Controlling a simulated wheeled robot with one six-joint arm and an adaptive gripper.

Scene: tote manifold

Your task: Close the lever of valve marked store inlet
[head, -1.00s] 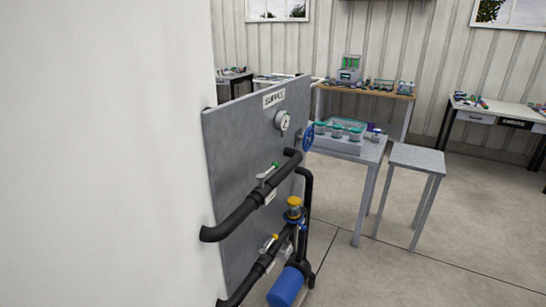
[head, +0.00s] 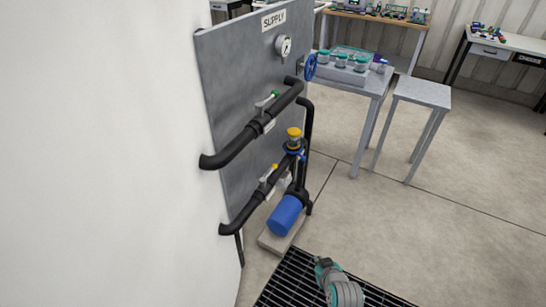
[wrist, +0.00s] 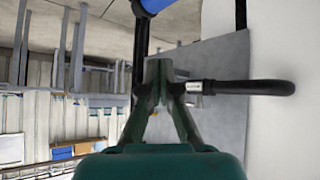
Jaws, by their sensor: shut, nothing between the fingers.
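The grey panel marked SUPPLY (head: 225,95) carries two black pipes with lever valves. The upper pipe (head: 235,145) has a lever with a green tip (head: 275,94). The lower pipe (head: 240,218) has a lever with a yellow tip (head: 273,167). Small tags hang by both valves, too small to read, so I cannot tell which is store inlet. In the wrist view my gripper (wrist: 158,66) is shut and empty, and a black pipe (wrist: 250,87) with a pale metal piece (wrist: 194,87) shows to its right. I cannot tell whether they touch.
A blue cylinder (head: 285,214) and a yellow-topped fitting (head: 293,134) sit by the lower pipe. A gauge (head: 283,46) and blue handwheel (head: 309,67) are on the panel. A floor grate (head: 290,280) lies in front. A table (head: 375,84) and stool (head: 422,93) stand right.

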